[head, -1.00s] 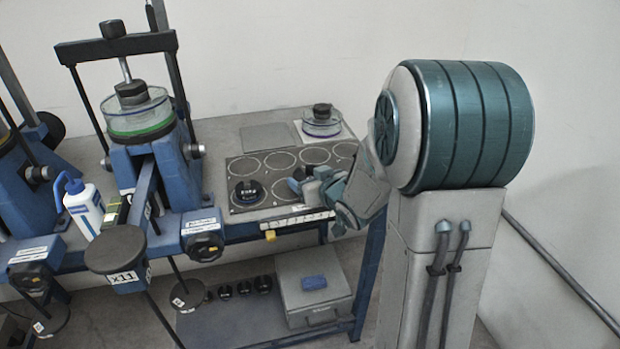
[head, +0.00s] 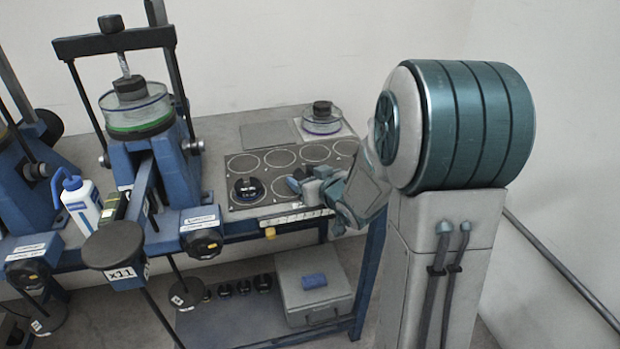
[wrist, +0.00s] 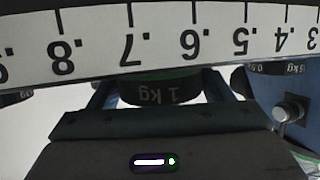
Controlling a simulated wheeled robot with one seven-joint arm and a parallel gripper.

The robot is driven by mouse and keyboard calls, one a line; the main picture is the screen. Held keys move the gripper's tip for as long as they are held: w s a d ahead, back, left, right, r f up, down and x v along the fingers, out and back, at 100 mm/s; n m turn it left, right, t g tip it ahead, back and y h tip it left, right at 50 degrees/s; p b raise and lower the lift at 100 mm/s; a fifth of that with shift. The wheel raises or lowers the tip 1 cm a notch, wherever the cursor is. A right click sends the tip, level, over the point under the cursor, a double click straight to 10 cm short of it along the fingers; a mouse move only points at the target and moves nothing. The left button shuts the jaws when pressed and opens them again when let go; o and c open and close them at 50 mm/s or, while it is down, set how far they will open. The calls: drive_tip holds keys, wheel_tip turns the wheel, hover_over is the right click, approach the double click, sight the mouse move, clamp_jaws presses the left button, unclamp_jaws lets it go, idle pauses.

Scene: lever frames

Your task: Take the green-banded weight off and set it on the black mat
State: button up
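In the wrist view a dark round weight marked "1 kg" (wrist: 160,92), upside down in the picture, shows a green band along its upper edge. It sits between the two fingers of my gripper (wrist: 160,85), and a white number scale covers part of it. Whether the fingers press on it is unclear. In the head view my gripper (head: 305,184) points left over the bench. I cannot pick out the green-banded weight there. A dark mat-like panel with circle outlines (head: 268,174) lies on the bench under and behind my gripper.
A dark weight (head: 248,190) stands on the panel's left. The scale (wrist: 160,38) crosses the wrist view; another dark weight (wrist: 265,68) and a metal knob (wrist: 280,113) are at right. A blue lever frame (head: 150,170) and a white bottle (head: 82,205) stand left.

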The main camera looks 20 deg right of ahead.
drive_tip(key=o, duration=0.4)
drive_tip(key=shift+r, duration=0.1)
drive_tip(key=shift+s+f, duration=0.1)
drive_tip(key=shift+f, duration=0.1)
drive_tip(key=shift+s+d+r, duration=0.15)
drive_tip(key=shift+s+r, duration=0.1)
drive_tip(key=shift+s, duration=0.15)
drive_tip(key=b+v, duration=0.1)
drive_tip(key=v, duration=0.6)
drive_tip(key=shift+s, duration=0.2)
drive_tip(key=s+d+r+m+g+h+p, duration=0.35)
drive_tip(key=s+d+r+h+p, duration=0.2)
drive_tip(key=s+r, duration=0.3)
drive_tip(key=s+a+g+p, duration=0.2)
drive_tip(key=s+a, duration=0.1)
drive_tip(key=s+a+r+g+y+p, duration=0.1)
drive_tip(key=s+a+g+p, duration=0.1)
drive_tip(key=s+a+g, duration=0.1)
drive_tip(key=s+a+r+g+y+p, duration=0.1)
drive_tip(key=s+a+g+p, duration=0.1)
drive_tip(key=s, duration=0.3)
drive_tip(key=shift+s+a+r+n+g, duration=0.1)
drive_tip(key=shift+a+r+n+g, duration=0.1)
drive_tip(key=shift+a, duration=0.2)
drive_tip(key=shift+a+r+n+g, duration=0.1)
drive_tip(key=shift+a+n, duration=0.05)
drive_tip(key=shift+a, duration=0.25)
